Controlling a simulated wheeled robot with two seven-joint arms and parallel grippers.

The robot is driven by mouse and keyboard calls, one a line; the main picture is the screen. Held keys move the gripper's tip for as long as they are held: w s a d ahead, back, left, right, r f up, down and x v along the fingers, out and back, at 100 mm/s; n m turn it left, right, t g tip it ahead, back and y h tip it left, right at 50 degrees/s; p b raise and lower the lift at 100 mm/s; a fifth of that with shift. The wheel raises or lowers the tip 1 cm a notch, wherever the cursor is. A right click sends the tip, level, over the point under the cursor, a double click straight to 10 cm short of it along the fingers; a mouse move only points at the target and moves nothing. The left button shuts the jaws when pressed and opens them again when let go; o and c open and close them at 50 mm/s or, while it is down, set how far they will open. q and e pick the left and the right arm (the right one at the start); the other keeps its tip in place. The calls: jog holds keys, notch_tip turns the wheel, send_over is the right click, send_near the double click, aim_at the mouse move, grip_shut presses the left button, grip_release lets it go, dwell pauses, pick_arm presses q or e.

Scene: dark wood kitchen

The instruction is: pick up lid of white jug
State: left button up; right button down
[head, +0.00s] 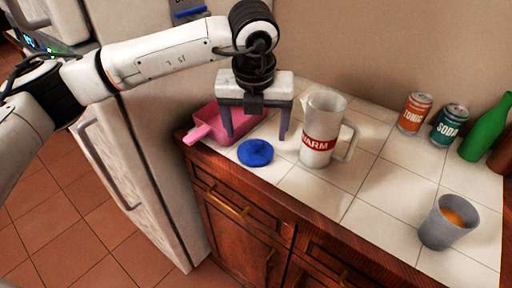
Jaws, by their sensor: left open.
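A white jug (324,118) with a red band reading "WARM" stands upright on the tiled counter; its top looks uncovered. A round blue piece (256,153), which looks like a lid, lies flat on the counter to the left of the jug, near the front edge. My left gripper (256,135) points down with its two fingers spread wide and nothing between them. It appears above and behind the blue lid, left of the jug; its exact height is hard to tell. My right gripper is not in view.
A pink pan (212,125) sits at the counter's left end, partly behind my left gripper. A grey cup (446,222) with orange contents stands front right. A tonic can (414,113), soda can (449,124) and green bottle (487,128) stand back right. The middle tiles are clear.

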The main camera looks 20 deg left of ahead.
aim_at(256, 145)
pick_arm(q)
jog(key=p+x, duration=0.1)
jog(key=x, duration=0.5)
jog(key=shift+a+f, duration=0.1)
jog(key=shift+f, duration=0.1)
jog(key=c, duration=0.8)
